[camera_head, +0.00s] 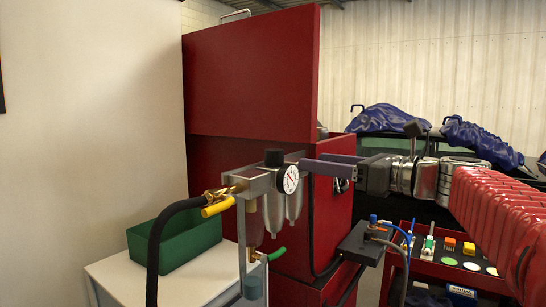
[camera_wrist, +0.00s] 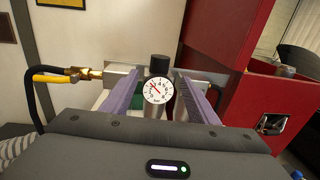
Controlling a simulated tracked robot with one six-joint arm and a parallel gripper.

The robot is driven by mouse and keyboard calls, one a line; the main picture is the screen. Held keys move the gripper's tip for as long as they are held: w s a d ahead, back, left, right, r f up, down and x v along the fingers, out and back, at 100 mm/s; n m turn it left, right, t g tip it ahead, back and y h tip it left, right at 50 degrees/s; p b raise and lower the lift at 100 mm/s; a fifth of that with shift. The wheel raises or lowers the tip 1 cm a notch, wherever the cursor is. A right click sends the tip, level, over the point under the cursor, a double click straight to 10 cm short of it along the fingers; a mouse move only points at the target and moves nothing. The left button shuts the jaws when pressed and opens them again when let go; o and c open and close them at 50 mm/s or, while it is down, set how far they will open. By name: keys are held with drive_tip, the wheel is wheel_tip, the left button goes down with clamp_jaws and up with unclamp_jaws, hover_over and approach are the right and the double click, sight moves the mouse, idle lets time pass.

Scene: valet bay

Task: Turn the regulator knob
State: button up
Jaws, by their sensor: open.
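The black regulator knob (camera_head: 273,157) stands upright on top of the metal air regulator unit (camera_head: 262,183), just above a round white gauge (camera_head: 290,180). In the wrist view the knob (camera_wrist: 159,65) shows between the fingers, above the gauge (camera_wrist: 158,91). My gripper (camera_head: 308,163) comes in from the right in the head view, its purple fingers level with the regulator. In the wrist view my gripper (camera_wrist: 157,80) is open, one finger on each side of the knob, with gaps between. Whether a finger touches the unit cannot be told.
A yellow valve handle (camera_head: 218,207) and black hose (camera_head: 165,240) are left of the regulator. A green bin (camera_head: 174,247) sits on a white table (camera_head: 112,280). A red cabinet (camera_head: 250,80) stands behind. A red tool cart (camera_head: 455,268) is at lower right.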

sight(277, 157)
drive_tip(key=x, duration=1.3)
drive_tip(key=shift+w+a, duration=0.2)
drive_tip(key=c, duration=1)
drive_tip(key=shift+c, duration=0.2)
drive_tip(key=shift+m+t+h, duration=0.6)
drive_tip(key=shift+t+h, duration=0.1)
drive_tip(key=shift+m+t+h, duration=1.3)
drive_tip(key=shift+m+h, duration=0.2)
drive_tip(key=shift+h, duration=0.4)
drive_tip(key=shift+m+t+h, duration=0.6)
drive_tip(key=shift+m+h, duration=0.2)
drive_tip(key=shift+h, duration=0.3)
drive_tip(key=shift+m+h, duration=0.3)
drive_tip(key=shift+h, duration=0.2)
